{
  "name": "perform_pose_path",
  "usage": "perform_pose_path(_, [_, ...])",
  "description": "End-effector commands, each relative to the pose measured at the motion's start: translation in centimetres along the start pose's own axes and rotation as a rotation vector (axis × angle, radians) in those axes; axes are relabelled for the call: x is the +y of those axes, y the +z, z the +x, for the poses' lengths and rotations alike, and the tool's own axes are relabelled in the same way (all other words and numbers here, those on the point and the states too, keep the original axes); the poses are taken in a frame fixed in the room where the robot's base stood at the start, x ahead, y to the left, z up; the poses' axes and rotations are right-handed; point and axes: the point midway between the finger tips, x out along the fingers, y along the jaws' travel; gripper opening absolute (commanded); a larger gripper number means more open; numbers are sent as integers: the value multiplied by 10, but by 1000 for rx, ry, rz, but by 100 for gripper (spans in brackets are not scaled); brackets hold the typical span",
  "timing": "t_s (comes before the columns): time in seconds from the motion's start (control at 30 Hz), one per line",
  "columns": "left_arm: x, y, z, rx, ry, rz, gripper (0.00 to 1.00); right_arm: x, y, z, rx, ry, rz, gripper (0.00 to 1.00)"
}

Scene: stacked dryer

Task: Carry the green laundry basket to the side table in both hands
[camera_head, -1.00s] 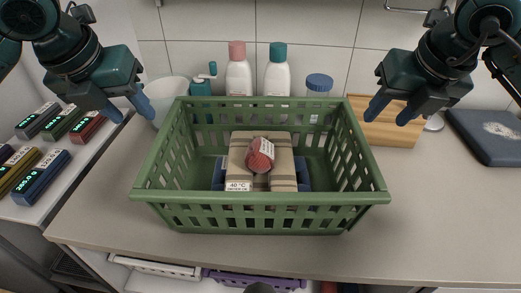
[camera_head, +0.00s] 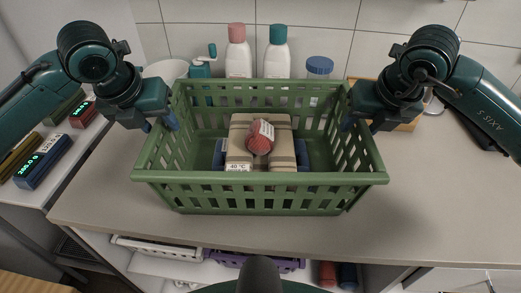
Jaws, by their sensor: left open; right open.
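The green laundry basket (camera_head: 260,178) stands upright on the light countertop (camera_head: 110,205). Inside lie a folded beige striped cloth with a "40 °C" tag (camera_head: 238,140) and a red rolled item with a white label (camera_head: 259,137). My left gripper (camera_head: 160,124) is open at the basket's left rim, near its back. My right gripper (camera_head: 358,124) is open at the right rim, near its back. The blue fingertips are partly hidden, and I cannot tell whether they touch the rim. The side table is not identifiable in this view.
Bottles with pink (camera_head: 238,50) and teal (camera_head: 277,50) caps, a pump bottle (camera_head: 201,68) and a blue-lidded jar (camera_head: 318,68) stand behind the basket.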

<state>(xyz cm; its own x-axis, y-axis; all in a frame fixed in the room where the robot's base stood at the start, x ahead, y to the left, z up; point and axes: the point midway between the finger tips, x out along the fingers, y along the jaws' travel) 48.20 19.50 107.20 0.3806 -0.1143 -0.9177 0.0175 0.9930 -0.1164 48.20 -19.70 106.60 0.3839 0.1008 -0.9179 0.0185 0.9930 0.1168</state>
Motion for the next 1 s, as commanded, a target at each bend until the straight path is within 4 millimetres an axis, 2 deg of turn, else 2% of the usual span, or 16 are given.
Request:
perform_pose_path(0.2, [0, 0, 23, 2, -1, 1, 43, 0, 0, 23, 1, 0, 0, 43])
perform_pose_path(0.6, [0, 0, 28, 0, 0, 1, 43, 0, 0, 28, 0, 0, -1, 42])
perform_pose_path(1.0, [0, 0, 27, 0, 0, 1, 10, 0, 0, 27, -1, 0, 0, 10])
